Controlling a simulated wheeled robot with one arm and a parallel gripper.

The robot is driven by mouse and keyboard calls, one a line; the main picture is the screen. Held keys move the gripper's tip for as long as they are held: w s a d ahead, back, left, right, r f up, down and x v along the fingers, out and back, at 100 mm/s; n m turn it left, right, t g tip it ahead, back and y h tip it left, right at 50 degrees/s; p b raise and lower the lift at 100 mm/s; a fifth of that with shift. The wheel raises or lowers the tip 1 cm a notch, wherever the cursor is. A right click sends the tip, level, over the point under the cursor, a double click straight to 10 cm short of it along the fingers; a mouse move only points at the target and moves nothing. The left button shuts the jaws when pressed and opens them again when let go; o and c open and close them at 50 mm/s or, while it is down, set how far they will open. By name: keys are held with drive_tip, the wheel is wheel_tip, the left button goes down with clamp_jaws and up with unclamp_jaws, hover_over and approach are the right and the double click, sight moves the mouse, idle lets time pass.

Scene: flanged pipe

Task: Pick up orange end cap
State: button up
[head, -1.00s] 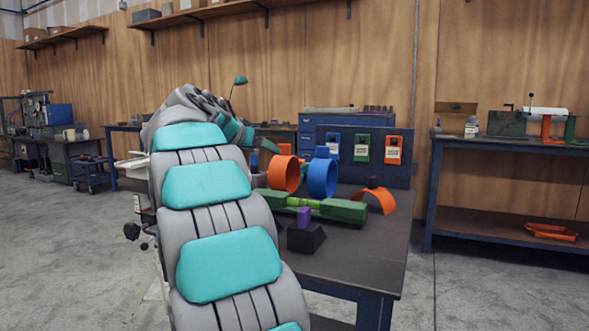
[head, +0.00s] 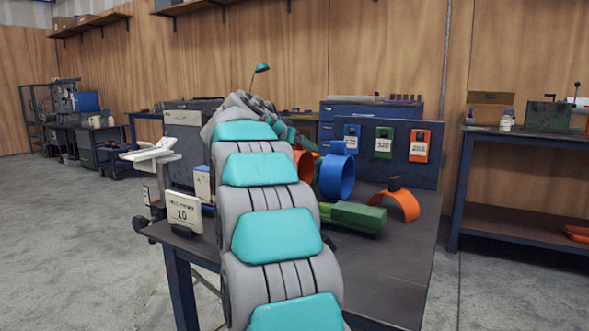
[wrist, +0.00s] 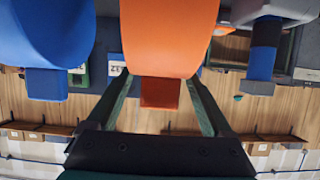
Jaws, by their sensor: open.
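In the wrist view, which shows the room upside down, a large orange round piece (wrist: 160,40) with a small square orange tab (wrist: 161,93) fills the middle. It appears to be the orange end cap. My gripper (wrist: 161,88) is open, with one dark green finger on each side of the tab. I see gaps beside the tab and no clear contact. In the head view, the orange ring (head: 305,164) on the bench is mostly hidden behind my arm. My gripper is largely hidden there too.
A blue ring (head: 337,175) stands close to the orange one. An orange arch (head: 398,204) with a dark knob and a green block (head: 358,217) lie on the bench (head: 385,270). A dark panel with blue, green and orange tags (head: 420,147) stands behind. The bench's front right is clear.

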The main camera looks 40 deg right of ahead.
drive_tip(key=shift+x, duration=0.95)
clamp_jaws()
